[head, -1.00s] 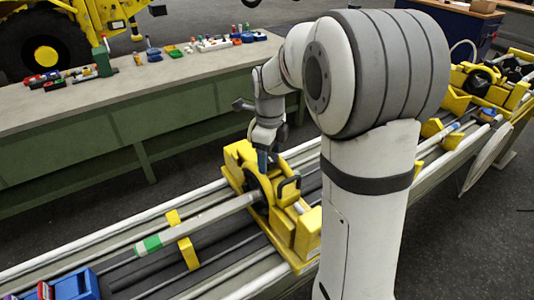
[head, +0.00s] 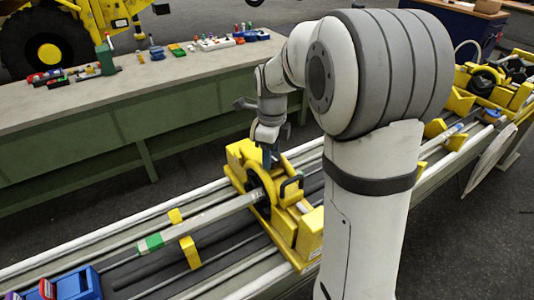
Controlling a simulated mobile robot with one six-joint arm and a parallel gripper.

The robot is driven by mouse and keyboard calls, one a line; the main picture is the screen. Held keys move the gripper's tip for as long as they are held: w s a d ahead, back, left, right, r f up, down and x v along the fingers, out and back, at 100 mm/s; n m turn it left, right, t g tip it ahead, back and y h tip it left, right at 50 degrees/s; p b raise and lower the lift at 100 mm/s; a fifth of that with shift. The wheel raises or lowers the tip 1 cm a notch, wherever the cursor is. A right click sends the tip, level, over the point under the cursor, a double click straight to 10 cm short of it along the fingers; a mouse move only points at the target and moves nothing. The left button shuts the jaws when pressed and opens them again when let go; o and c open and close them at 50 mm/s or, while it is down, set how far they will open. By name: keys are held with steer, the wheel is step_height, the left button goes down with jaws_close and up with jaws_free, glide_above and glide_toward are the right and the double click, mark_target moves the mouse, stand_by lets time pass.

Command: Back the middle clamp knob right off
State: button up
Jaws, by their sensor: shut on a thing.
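The yellow middle clamp (head: 280,218) sits on the rails with a dark round opening in its face. A grey tube with a green band (head: 205,222) runs from the left into it. My gripper (head: 270,160) points down at the clamp's top from behind, its dark fingers small in the head view. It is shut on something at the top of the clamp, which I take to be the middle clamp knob. The knob itself is hidden by the fingers and the clamp body, so its turn and height cannot be seen.
A bench (head: 130,90) with small tools and coloured parts stands behind the rails. A blue bin (head: 78,285) is at the lower left. Yellow supports (head: 190,252) stand along the rails. Another yellow clamp (head: 490,85) is at the far right. My arm blocks the rails between.

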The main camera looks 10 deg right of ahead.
steer(key=n, duration=0.3)
steer(key=n+b, duration=0.1)
steer(key=n, duration=0.1)
steer(key=shift+s+d+f, duration=0.1)
steer(key=shift+s+f, duration=0.15)
steer(key=n, duration=0.4)
steer(key=shift+b, duration=0.4)
steer(key=n, duration=0.5)
steer(key=shift+b, duration=0.3)
steer(key=n, duration=0.4)
steer(key=shift+n, duration=0.3)
steer(key=n, duration=0.4)
steer(key=shift+b, duration=0.4)
steer(key=n, duration=0.9)
steer(key=shift+n, duration=0.3)
steer(key=n, duration=0.4)
steer(key=shift+n+b, duration=0.35)
steer(key=shift+n, duration=0.05)
